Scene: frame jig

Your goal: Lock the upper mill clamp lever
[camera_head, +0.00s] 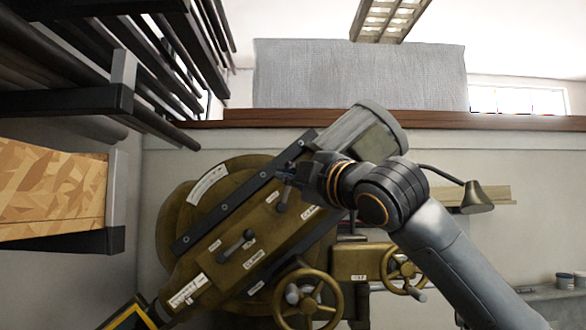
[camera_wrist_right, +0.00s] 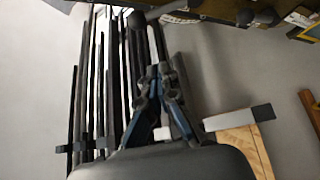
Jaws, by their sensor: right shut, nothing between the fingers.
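The olive-brown mill (camera_head: 225,260) fills the middle of the head view, its head tilted up to the right. The upper clamp lever (camera_head: 282,198) is a dark handle near a "CLAMP" label, just below my right gripper's fingers. A second dark clamp lever (camera_head: 236,243) sits lower left, beside another "CLAMP" label. My right gripper (camera_head: 288,174) is shut and empty, close to the upper lever; I cannot tell whether they touch. In the wrist view its fingers (camera_wrist_right: 164,72) are together with nothing between them. My left gripper is in neither view.
Handwheels (camera_head: 308,299) stand below the mill head. A rack of dark bars (camera_head: 150,60) and a wood-patterned board (camera_head: 50,193) occupy the left. A lamp (camera_head: 478,197) is at the right, behind my right arm.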

